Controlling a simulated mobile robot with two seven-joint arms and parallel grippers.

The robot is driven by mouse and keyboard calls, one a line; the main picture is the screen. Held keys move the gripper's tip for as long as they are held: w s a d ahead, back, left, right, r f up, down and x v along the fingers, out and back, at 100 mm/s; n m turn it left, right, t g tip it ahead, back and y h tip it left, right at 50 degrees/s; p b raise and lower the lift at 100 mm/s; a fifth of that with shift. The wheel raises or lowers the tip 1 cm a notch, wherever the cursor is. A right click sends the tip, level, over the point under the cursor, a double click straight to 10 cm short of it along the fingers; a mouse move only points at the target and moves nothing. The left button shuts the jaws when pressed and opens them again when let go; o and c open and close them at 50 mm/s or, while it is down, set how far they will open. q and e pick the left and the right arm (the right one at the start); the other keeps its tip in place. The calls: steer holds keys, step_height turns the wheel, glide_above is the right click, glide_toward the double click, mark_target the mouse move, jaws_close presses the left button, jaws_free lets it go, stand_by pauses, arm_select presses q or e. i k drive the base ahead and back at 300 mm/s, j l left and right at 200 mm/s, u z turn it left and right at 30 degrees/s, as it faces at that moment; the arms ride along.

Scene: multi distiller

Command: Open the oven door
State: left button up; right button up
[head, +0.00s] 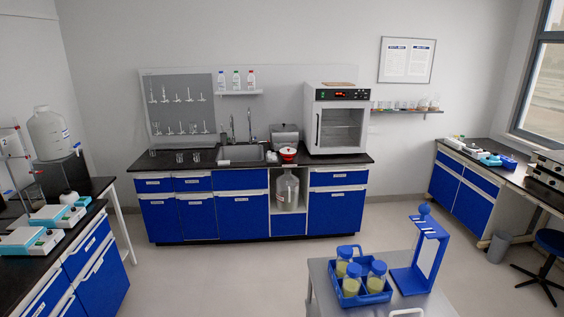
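The oven (337,120) is a white box with a dark control strip showing red digits along its top front. It stands on the right end of the black-topped counter at the back wall. Its door (341,128) has a glass window, through which a shelf shows, and it looks shut. A vertical handle (317,131) runs along the door's left side. Neither of my grippers shows in the head view.
The blue-fronted counter (250,163) holds a sink, a red bowl (288,154) and a grey container left of the oven. A cart (324,284) with a blue bottle rack and blue stand is in front. Side benches stand left and right; open floor (230,275) lies between.

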mark_target(337, 128)
steer(key=i, duration=5.75)
